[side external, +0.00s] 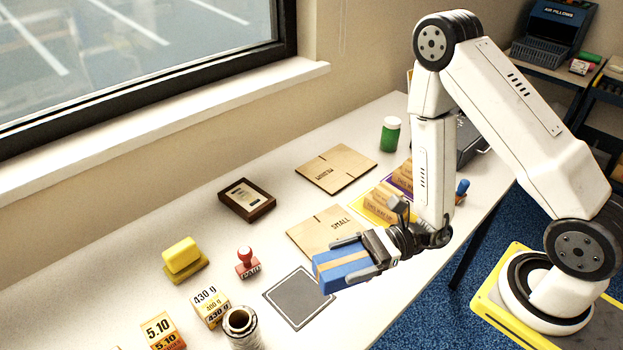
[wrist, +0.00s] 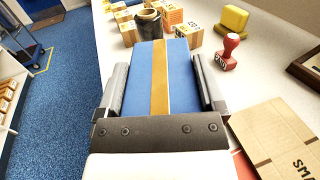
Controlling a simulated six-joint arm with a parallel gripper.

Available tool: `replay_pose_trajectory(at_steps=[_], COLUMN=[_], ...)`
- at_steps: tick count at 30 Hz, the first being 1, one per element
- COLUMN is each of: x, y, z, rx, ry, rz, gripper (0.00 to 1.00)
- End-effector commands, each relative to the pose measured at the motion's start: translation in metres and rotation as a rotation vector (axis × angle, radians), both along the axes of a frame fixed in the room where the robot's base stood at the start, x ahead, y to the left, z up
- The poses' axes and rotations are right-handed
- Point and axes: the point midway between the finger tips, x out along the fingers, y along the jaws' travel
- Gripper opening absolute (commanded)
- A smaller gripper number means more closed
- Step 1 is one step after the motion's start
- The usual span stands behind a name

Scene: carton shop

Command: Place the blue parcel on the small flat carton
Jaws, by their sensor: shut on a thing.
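The blue parcel (side external: 339,268) has a tan tape band along it. My gripper (side external: 352,265) is shut on it, with one finger along each side. In the side view the parcel is held near the dark grey square mat, in front of the small flat carton. In the wrist view the parcel (wrist: 172,85) fills the middle between my fingers (wrist: 160,90). The small flat carton (side external: 318,232), brown and marked SMALL, lies flat on the table, partly behind my gripper. Its corner also shows at the lower right of the wrist view (wrist: 268,138).
Another flat carton (side external: 337,168) lies farther back. A framed label (side external: 246,200), a red stamp (side external: 247,263), a yellow block (side external: 183,258), a grey mat (side external: 297,298), number blocks (side external: 210,305) and a dark-topped roll (side external: 240,325) stand around. A green jar (side external: 390,134) is at the back.

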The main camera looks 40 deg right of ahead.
Motion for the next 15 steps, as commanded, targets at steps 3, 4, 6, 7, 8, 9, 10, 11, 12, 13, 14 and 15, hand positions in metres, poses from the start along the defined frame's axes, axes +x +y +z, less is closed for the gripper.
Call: replay_pose_trajectory(at_steps=[3,4,6,7,8,9,10,11,12,13,14,15], x=[0.022,0.029,0.044,0.051,0.058,0.066,0.072,0.078,0.085,0.090,0.094,0.099], y=[-0.016,-0.021,-0.034,-0.040,-0.046,-0.054,-0.061,-0.067,-0.075,-0.080,-0.085,-0.091], z=[-0.002,-0.003,-0.004,-0.005,-0.005,-0.005,-0.005,-0.005,-0.005,-0.005,-0.005,-0.005], rx=[-0.004,-0.006,-0.006,-0.006,-0.005,-0.004,-0.003,-0.002,0.000,0.001,0.002,0.004], ry=[0.000,0.002,0.005,0.007,0.007,0.010,0.011,0.012,0.015,0.014,0.016,0.018], rz=[-0.072,-0.093,-0.145,-0.168,-0.193,-0.223,-0.247,-0.268,-0.295,-0.314,-0.331,-0.351], gripper=[0.14,0.14,0.14,0.14,0.14,0.14,0.14,0.14,0.14,0.14,0.14,0.14])
